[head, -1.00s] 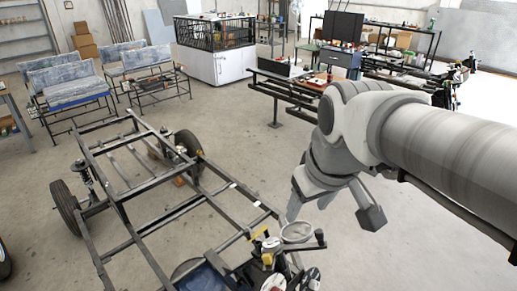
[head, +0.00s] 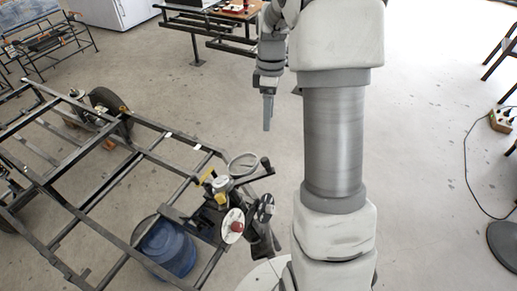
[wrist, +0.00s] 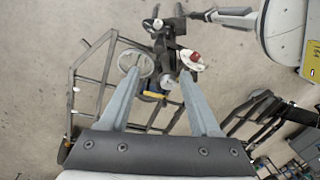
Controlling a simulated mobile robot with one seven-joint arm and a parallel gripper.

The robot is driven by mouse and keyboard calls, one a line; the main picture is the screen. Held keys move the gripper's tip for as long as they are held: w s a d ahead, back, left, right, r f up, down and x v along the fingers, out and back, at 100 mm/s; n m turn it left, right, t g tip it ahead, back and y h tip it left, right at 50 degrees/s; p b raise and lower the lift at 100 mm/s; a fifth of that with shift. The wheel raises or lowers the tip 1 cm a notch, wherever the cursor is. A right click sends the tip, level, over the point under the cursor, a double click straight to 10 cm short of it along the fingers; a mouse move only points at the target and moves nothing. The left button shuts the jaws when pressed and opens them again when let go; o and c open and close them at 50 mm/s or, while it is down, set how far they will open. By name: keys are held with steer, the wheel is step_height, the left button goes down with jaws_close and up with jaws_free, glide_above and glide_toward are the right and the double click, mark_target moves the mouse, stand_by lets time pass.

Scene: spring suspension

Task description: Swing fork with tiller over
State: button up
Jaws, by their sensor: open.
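The fork with its tiller sits at the near right corner of the dark frame in the head view. The tiller (head: 254,174) is a dark bar with a black grip at its right end. The fork (head: 258,238) goes down below it and is partly hidden by round discs and other fittings. My gripper (head: 268,128) is open and empty, above and beyond the tiller in the head view, pointing down. In the wrist view its two fingers (wrist: 160,76) are spread wide, with the fork and tiller assembly (wrist: 168,45) below, between and beyond the tips. Nothing touches them.
The welded frame (head: 100,175) fills the left. A round mirror-like disc (head: 243,165) and a white disc with a red centre (head: 233,225) are beside the tiller. A blue barrel (head: 165,247) stands under the frame. A cable (head: 466,160) lies on open floor at right.

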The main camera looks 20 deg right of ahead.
mark_target(267, 158)
steer(key=f, duration=0.5)
steer(key=s+f, duration=0.1)
steer(key=f, duration=0.5)
steer(key=a+f+p, duration=0.1)
steer(key=f, duration=0.5)
steer(key=shift+s+a+f, duration=0.1)
steer(key=shift+s+f, duration=0.15)
steer(key=shift+s, duration=0.15)
jaws_close()
stand_by(0.6)
